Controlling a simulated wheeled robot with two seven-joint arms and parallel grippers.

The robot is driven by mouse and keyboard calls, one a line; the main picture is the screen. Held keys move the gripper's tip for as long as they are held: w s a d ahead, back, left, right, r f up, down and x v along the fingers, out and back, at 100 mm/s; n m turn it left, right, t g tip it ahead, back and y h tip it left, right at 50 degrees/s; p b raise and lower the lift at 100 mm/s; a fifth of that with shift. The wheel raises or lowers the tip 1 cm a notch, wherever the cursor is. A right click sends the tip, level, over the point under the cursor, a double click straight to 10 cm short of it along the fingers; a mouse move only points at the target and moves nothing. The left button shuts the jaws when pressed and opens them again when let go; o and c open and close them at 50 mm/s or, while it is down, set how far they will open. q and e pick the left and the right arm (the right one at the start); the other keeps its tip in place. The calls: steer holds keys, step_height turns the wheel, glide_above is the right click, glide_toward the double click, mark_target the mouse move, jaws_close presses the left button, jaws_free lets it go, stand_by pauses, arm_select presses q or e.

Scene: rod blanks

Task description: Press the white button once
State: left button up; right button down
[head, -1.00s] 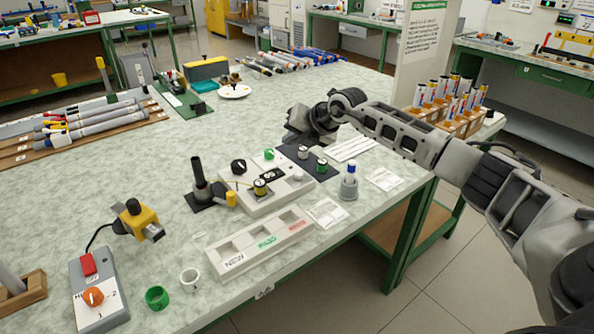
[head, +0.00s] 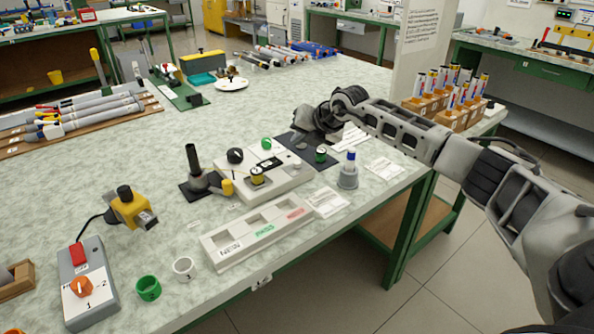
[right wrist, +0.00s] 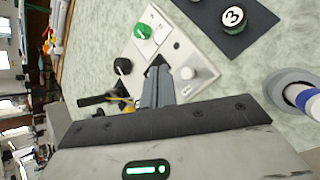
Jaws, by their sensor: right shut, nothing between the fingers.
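The white button (right wrist: 187,73) is a round white cap on a pale control panel (right wrist: 205,60) in the right wrist view. In the head view it is small and pale (head: 295,164), at the panel's right end. My right gripper (right wrist: 158,72) is shut and empty. Its fingers overlap the panel in the wrist view, left of the white button. In the head view my right gripper (head: 318,122) is beyond the panel, over the dark pad. I cannot tell its exact height. My left gripper is not in view.
The panel also carries a green button (right wrist: 144,31) and a black knob (right wrist: 122,66). A numbered can (right wrist: 233,16) stands on the dark pad (right wrist: 258,28). A blue-topped marker in a grey holder (head: 348,178) stands right of the panel. A labelled tray (head: 215,250) lies in front.

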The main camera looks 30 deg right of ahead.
mark_target(297, 164)
step_height(297, 164, down, 3)
steer(key=shift+r+b, duration=0.15)
steer(key=shift+b, duration=0.35)
steer(key=shift+f+b, duration=0.3)
steer(key=shift+f, duration=0.15)
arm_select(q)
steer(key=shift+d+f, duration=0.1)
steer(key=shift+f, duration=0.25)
arm_select(e)
steer(key=shift+f, duration=0.1)
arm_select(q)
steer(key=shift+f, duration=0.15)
arm_select(e)
steer(key=shift+f, duration=0.1)
stand_by(0.7)
steer(key=shift+f, duration=0.3)
